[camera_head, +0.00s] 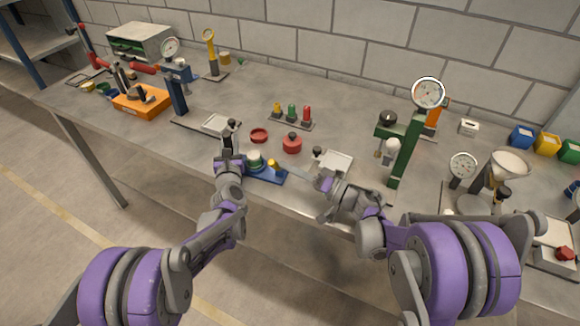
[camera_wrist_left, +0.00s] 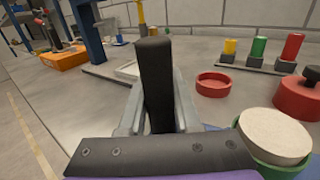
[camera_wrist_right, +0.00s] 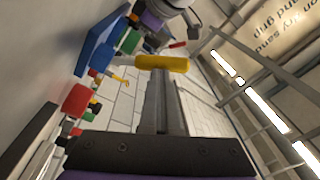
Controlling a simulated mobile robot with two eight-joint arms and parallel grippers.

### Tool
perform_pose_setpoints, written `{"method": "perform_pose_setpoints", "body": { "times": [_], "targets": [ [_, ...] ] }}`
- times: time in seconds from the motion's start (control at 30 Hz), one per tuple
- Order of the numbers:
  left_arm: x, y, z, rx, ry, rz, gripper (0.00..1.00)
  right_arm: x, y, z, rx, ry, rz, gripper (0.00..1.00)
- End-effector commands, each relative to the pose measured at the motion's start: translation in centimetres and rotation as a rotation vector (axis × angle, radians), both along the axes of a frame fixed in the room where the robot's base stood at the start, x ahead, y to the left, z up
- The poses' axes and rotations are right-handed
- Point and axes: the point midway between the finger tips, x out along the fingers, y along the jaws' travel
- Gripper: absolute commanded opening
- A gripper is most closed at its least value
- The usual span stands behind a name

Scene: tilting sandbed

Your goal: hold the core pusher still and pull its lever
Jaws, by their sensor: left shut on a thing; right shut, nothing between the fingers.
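The core pusher has a blue base (camera_head: 266,174) near the table's front edge. A green cup with a pale disc on top (camera_head: 254,158) sits on it; the cup shows at the right of the left wrist view (camera_wrist_left: 282,150). Its lever ends in a yellow handle (camera_head: 273,163). My left gripper (camera_head: 227,155) is shut on an upright black post (camera_wrist_left: 155,80) at the base's left end. My right gripper (camera_head: 288,170) is shut and empty, its tips pointing at the yellow handle (camera_wrist_right: 161,63). I cannot tell whether they touch it.
A red dish (camera_head: 259,135) and a red round pot (camera_head: 292,144) stand behind the pusher. A pale tray (camera_head: 335,163) is to its right, and a green press stand (camera_head: 407,150) beyond. An orange box (camera_head: 142,99) lies far left.

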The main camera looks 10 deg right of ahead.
Motion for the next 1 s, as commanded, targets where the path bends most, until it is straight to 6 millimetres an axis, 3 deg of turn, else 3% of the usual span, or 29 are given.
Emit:
{"method": "perform_pose_setpoints", "body": {
  "times": [0.27, 0.6, 0.8, 1.0],
  "targets": [
    [-0.1, -0.3, 0.0, -0.001, 0.001, -0.006, 0.0, 0.1, -4.1, 1.3, -0.001, -0.001, -0.006, 0.0],
    [-0.1, -0.2, 0.0, -0.001, 0.001, -0.003, 0.0, -4.7, -9.8, 0.4, 0.0, -0.002, -0.005, 0.0],
    [0.0, -0.1, 0.0, 0.0, 0.001, -0.002, 0.0, -6.0, -11.3, 0.2, 0.001, -0.001, -0.004, 0.0],
    [0.0, -0.1, 0.0, 0.0, 0.001, -0.002, 0.0, -6.2, -11.5, 0.1, 0.001, -0.001, -0.002, 0.0]
  ]
}}
